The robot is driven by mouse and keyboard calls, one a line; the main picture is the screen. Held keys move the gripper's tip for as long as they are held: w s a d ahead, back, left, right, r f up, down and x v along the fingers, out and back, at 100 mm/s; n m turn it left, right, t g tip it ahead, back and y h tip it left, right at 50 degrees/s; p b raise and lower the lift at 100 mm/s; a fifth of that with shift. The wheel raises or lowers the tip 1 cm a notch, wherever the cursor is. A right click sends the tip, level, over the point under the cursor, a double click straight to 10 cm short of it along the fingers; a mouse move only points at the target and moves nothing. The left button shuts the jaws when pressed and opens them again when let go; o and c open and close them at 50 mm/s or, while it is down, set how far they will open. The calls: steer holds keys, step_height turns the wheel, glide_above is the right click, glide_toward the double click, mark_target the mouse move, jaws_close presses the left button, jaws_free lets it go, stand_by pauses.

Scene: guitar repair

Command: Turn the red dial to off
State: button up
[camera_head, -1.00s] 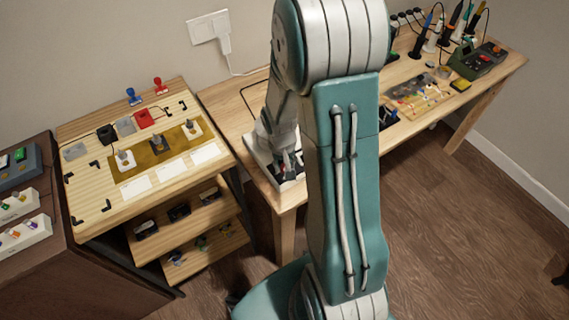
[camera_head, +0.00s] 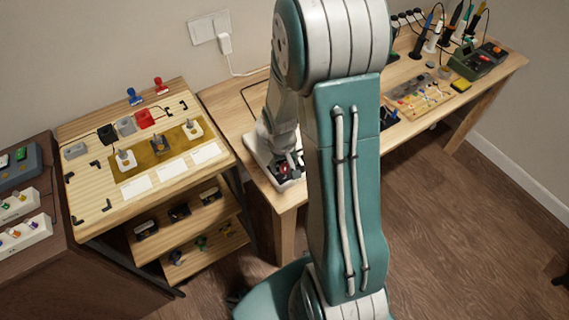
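A small red spot (camera_head: 284,169), which may be the red dial, shows at my gripper's fingers. It sits over a white-edged box (camera_head: 256,158) at the near left edge of the wooden workbench. My gripper (camera_head: 288,166) is low over this box, at or very close to the red spot. My own forearm and upper arm cover much of the gripper and the box's right side. The fingers are small and dark, so I cannot tell whether they are open, shut or touching the dial. The dial's setting is not readable.
The workbench (camera_head: 236,104) carries soldering tools, a green station (camera_head: 477,62) and a parts tray (camera_head: 421,93) at right. A lower wooden table (camera_head: 85,205) with switches and white cards stands left. A dark cabinet with pedals is far left.

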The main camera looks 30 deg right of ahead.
steer(key=shift+r, duration=0.1)
step_height(320, 180, up, 12)
steer(key=shift+a+f, duration=0.2)
steer(key=shift+a, duration=0.25)
stand_by(0.5)
step_height(320, 180, up, 9)
steer(key=t, duration=0.2)
glide_above(281, 167)
steer(key=s+a, duration=0.4)
steer(key=a, duration=0.1)
steer(key=s+a+r+n+t, duration=0.1)
steer(key=s+a+r+t, duration=0.2)
steer(key=s, duration=0.6)
step_height(281, 167, up, 4)
steer(key=shift+s+a+f+n+t+y, duration=0.2)
steer(key=shift+a+n+t+y, duration=0.15)
steer(key=shift+a, duration=0.65)
